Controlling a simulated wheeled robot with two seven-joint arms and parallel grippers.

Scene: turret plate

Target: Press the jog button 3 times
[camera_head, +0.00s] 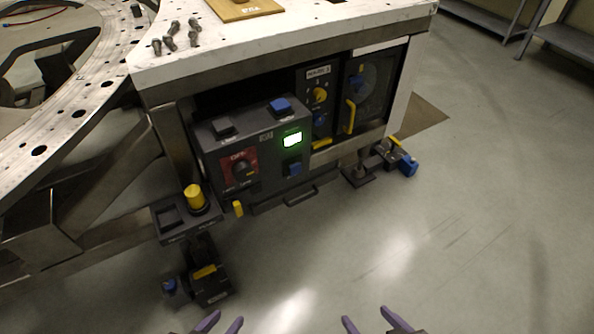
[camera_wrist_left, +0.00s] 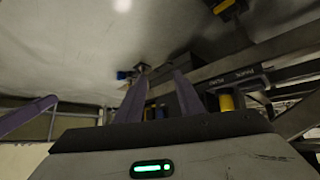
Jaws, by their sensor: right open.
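A dark control box (camera_head: 258,160) sits under the front edge of the white table. It carries a blue button (camera_head: 281,105) and a black button (camera_head: 224,127) on top, and another blue button (camera_head: 294,169) on its front below a lit green display (camera_head: 292,139). The labels are too small to read, so I cannot tell which is the jog button. My left gripper (camera_head: 225,324) is open and empty at the bottom edge, well short of the box; its spread fingers show in the left wrist view (camera_wrist_left: 160,98). My right gripper (camera_head: 372,322) is open and empty, farther right.
A red panel with a rotary knob (camera_head: 241,168) is on the box front. A yellow cylinder (camera_head: 195,197) stands on a bracket at the left. A panel with a yellow handle (camera_head: 350,116) is right of the box. Bolts (camera_head: 170,42) lie on the table. Open floor lies in front.

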